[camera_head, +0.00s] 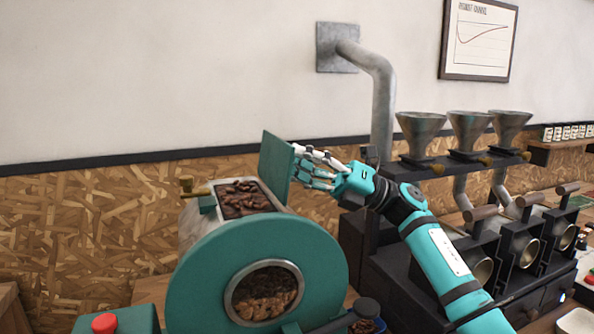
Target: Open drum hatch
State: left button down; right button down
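The teal roaster drum (210,275) stands at the lower middle with a round front window (264,291) showing brown beans. Its top hatch (276,163) is a flat teal panel standing nearly upright at the right side of the top opening. The opening (243,198) is uncovered and shows dark brown beans inside. My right gripper (305,165) comes in from the right, with its fingers at the right face of the hatch, seemingly touching it. Whether the fingers are closed on anything is unclear. My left gripper is not in view.
A brass-coloured knob (187,185) sits left of the opening. A red button (104,323) on a teal box is at lower left. A grey pipe (380,90) rises behind my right arm. Several metal funnels (469,130) and dark machines stand at right. Space above the drum is free.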

jog(key=shift+f, duration=0.1)
dwell(0.5)
jog(key=c, duration=1.1)
grip_release()
